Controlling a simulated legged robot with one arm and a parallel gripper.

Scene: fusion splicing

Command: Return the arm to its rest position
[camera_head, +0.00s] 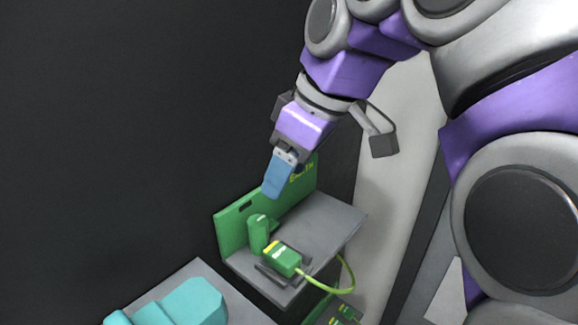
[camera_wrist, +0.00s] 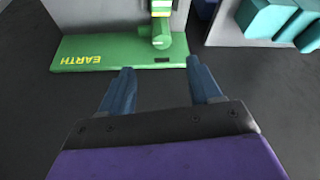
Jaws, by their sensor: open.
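My gripper (camera_head: 276,180) is at the end of my purple and grey arm, above the green back panel of a station in the head view. In the wrist view its two blue fingers (camera_wrist: 157,92) are spread apart with nothing between them. The green panel marked EARTH (camera_wrist: 110,52) lies just ahead of the fingertips there. The gripper looks apart from the panel, though the head view overlaps them.
A grey shelf (camera_head: 325,225) holds a green cylinder (camera_head: 258,235) and a green box (camera_head: 283,260) with a yellow-green cable (camera_head: 345,275). A teal object (camera_head: 185,303) sits on a grey surface at lower left. Dark floor lies left.

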